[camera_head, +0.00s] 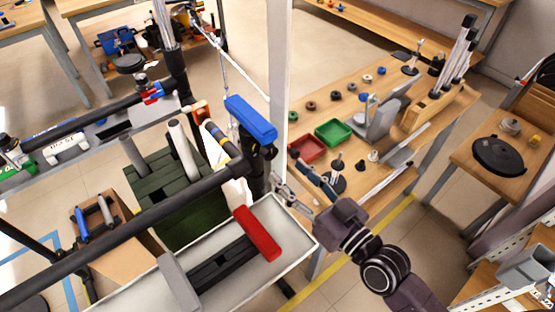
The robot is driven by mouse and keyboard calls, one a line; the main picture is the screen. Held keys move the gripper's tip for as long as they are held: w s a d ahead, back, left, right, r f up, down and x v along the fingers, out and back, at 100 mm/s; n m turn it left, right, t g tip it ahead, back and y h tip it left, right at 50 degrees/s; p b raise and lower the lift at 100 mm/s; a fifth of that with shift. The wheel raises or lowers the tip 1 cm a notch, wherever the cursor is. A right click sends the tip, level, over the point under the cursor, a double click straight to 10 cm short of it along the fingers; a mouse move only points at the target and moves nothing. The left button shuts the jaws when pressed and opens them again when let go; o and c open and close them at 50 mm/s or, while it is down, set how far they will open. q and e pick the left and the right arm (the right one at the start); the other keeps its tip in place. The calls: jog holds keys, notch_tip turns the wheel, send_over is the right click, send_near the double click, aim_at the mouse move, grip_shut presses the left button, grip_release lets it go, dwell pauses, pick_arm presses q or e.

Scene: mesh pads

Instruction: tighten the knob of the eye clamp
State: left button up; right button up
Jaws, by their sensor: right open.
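My right gripper (288,174) reaches in from the lower right. Its jaws are open, with one finger near the dark upright post and the other over the edge of the wooden bench. I see nothing held between them. A blue block on a dark body (250,119) sits at the top of that post, above and left of the gripper and apart from it. I cannot tell for certain which part is the eye clamp or its knob; small parts near the fingers are too small to make out. My left gripper is not in view.
A light tray (300,228) with a red-ended black bar (257,232) lies below the gripper. A long black tube (130,232) crosses the left. A white post (280,60) rises behind. The bench (350,110) bears red (306,148) and green (333,132) bins.

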jog(key=shift+v, duration=1.6)
